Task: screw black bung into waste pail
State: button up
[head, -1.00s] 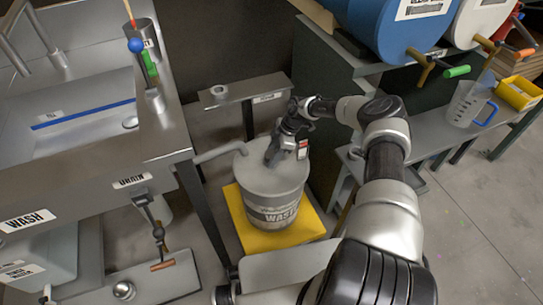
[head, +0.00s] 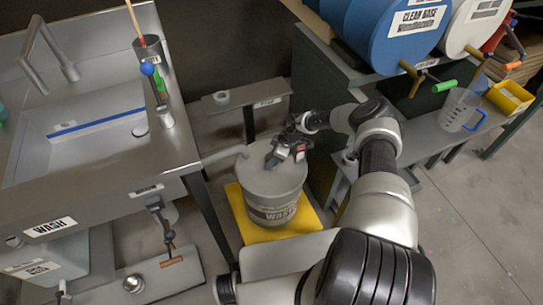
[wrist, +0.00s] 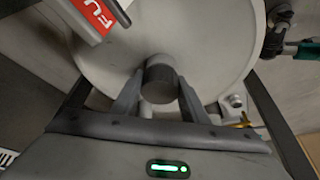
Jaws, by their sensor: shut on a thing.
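The waste pail (head: 274,212) is grey with a "WASTE" label and a closed, light grey top. It stands upright on a yellow base. In the wrist view its round top (wrist: 215,40) lies under my fingers. My gripper (head: 270,161) is over the pail top. In the wrist view it is shut on the black bung (wrist: 160,72), a short dark cylinder between the fingertips. The bung's lower end is hidden, so I cannot tell whether it sits in a hole. In the head view the bung is hidden by the gripper.
A steel sink (head: 90,130) with a drain pipe is left of the pail. A shelf with blue (head: 385,30) and white drums is right. A small stand (head: 245,95) is behind.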

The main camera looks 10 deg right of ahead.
jog(key=shift+r+m+t+h+p, duration=0.15)
jog(key=shift+m+t+h+p, duration=0.3)
jog(key=shift+m+p, duration=1.55)
jog(key=shift+r+m+t+h+p, duration=0.1)
jog(key=shift+m+t+h+p, duration=0.65)
jog(key=shift+p, duration=2.25)
jog(key=m+p, duration=0.2)
jog(key=p, duration=0.1)
jog(key=shift+f+m, duration=0.1)
jog(key=shift+m, duration=0.25)
jog(key=shift+f+m+p, duration=0.1)
jog(key=shift+m+p, duration=0.2)
jog(key=shift+p, duration=0.25)
jog(key=o, duration=1)
jog(key=shift+f+b, duration=0.15)
jog(key=shift+b, duration=0.15)
jog(key=shift+f+n+b, duration=0.15)
jog(key=shift+n+b, duration=0.25)
jog(key=shift+b, duration=0.4)
jog(key=n+b, duration=0.1)
jog(key=b, duration=0.1)
jog(key=shift+n+y+b, duration=0.3)
jog(key=shift+y, duration=0.1)
